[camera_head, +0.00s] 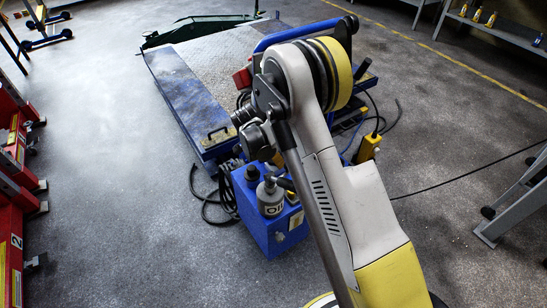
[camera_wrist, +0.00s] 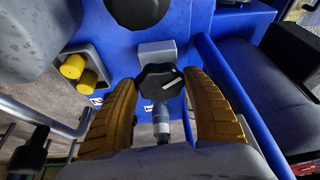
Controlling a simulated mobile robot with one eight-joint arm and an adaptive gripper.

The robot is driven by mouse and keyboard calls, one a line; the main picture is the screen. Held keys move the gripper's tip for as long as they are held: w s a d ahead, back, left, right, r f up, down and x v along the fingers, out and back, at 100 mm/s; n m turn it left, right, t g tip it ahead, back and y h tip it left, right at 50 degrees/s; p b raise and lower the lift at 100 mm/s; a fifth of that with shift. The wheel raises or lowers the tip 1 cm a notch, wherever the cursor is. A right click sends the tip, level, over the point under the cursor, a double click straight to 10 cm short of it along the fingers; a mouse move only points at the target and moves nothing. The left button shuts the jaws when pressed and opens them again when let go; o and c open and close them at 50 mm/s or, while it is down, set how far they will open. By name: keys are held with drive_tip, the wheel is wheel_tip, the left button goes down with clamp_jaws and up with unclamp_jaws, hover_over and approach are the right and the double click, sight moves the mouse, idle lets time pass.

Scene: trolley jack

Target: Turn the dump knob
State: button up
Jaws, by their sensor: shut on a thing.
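The dump knob (camera_wrist: 160,82) is a black, lobed knob with a white pointer line. In the wrist view it sits in the middle, in front of a grey block on the blue unit (camera_wrist: 185,18). My gripper (camera_wrist: 161,84) has its two yellow ribbed fingers on either side of the knob, shut on it. The pointer line slants down to the left from upper right. A metal fitting stands just below the knob.
A larger black cap (camera_wrist: 137,8) is close above the knob. Two yellow cylinders (camera_wrist: 80,70) stick out at left. The floor at left is clear.

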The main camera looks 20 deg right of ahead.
drive_tip(key=shift+m, duration=0.4)
drive_tip(key=o, duration=1.2)
